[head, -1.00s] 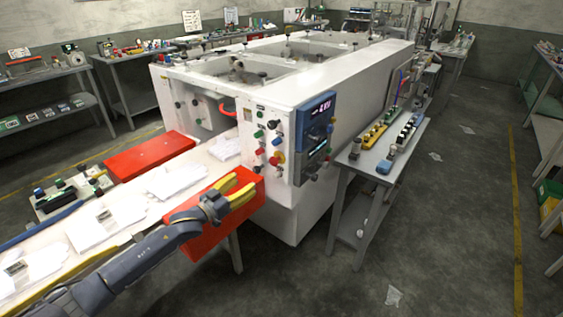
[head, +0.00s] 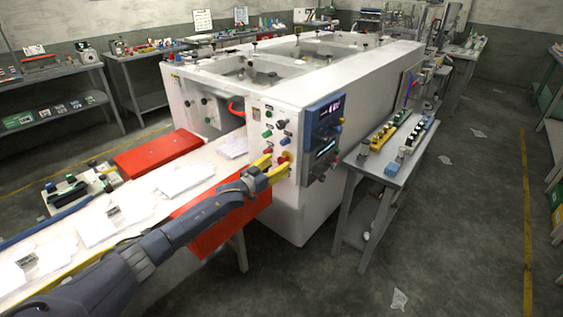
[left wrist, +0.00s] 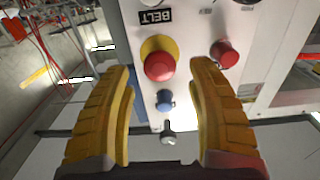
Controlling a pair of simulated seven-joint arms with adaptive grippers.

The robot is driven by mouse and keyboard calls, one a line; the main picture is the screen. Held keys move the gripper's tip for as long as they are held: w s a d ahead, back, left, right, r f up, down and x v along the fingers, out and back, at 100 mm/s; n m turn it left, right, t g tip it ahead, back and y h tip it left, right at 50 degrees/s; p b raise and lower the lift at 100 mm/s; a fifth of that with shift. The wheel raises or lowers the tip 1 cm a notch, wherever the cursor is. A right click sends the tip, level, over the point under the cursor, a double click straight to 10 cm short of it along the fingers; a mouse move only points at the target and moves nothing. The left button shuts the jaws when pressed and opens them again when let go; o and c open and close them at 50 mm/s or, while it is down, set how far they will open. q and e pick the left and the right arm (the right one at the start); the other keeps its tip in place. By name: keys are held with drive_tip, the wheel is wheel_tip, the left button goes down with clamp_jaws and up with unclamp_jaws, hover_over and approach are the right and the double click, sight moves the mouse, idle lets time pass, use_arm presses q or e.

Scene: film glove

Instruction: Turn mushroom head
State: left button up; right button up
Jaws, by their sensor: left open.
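The red mushroom head (left wrist: 160,67) sits on a yellow collar on the white machine panel, under a BELT label in the left wrist view. In the head view the mushroom head (head: 284,157) is beside my left gripper's tips. My left gripper (head: 275,167) is open at the panel. Its yellow fingers (left wrist: 162,95) stand either side of the mushroom head's column of controls in the left wrist view, with nothing between them held. I cannot tell how far the tips are from the panel. My right gripper is not in view.
A smaller red button (left wrist: 224,54) is right of the mushroom head, near the right finger. A blue button (left wrist: 165,100) and a dark switch (left wrist: 168,134) lie below it. A blue display unit (head: 322,138) stands right on the panel.

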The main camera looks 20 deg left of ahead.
sight(280, 162)
use_arm(q)
drive_tip(key=shift+x, duration=1.5)
clamp_jaws()
